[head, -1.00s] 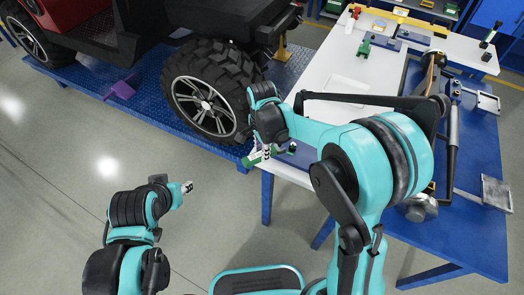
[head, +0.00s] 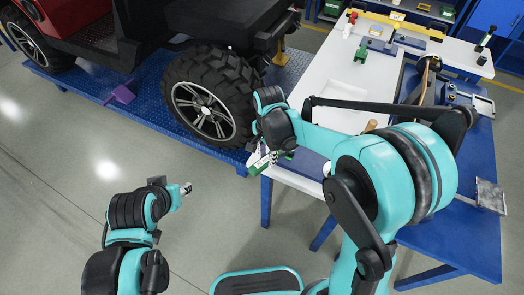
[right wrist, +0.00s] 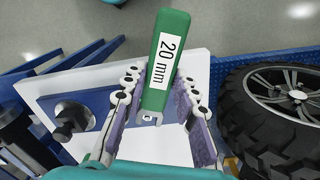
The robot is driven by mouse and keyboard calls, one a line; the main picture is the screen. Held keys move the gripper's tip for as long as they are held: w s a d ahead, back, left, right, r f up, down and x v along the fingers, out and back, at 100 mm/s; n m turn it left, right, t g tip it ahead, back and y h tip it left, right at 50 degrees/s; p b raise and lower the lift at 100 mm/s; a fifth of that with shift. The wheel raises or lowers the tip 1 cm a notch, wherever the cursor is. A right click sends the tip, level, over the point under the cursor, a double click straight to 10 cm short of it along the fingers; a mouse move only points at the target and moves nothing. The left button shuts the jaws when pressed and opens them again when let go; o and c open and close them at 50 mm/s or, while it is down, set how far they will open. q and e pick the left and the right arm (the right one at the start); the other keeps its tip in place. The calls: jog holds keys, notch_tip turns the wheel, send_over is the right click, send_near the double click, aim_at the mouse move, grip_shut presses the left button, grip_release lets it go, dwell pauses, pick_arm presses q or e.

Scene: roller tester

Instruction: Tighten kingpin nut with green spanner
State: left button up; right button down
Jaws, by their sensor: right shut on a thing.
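My right gripper (head: 268,160) is shut on the green spanner (right wrist: 166,62), which bears a white "20 mm" label. In the right wrist view the spanner sits upright between the purple-lined fingers (right wrist: 165,95). In the head view only a little green of the spanner (head: 257,168) shows at the table's near left corner. A dark bolt with a hex nut (right wrist: 72,118) stands on a blue plate (right wrist: 95,108), left of the fingers and apart from them. I cannot tell if it is the kingpin nut. My left gripper (head: 184,189) hangs over the floor; its jaw opening is unclear.
A large black tyre (head: 208,100) of the red vehicle stands on a blue ramp (head: 165,120), close left of my right gripper. The white tabletop (head: 335,85) holds a small green tool (head: 361,50) farther back. A blue bench (head: 470,225) is at right.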

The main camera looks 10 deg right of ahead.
jog(key=s+d+n, duration=0.2)
jog(key=s+n, duration=0.1)
jog(key=shift+d, duration=0.1)
jog(key=s+d+n, duration=0.2)
jog(key=d+n, duration=0.3)
jog(key=n, duration=0.1)
jog(key=shift+s+d, duration=0.25)
jog(key=shift+d, duration=0.15)
jog(key=shift+s, duration=0.1)
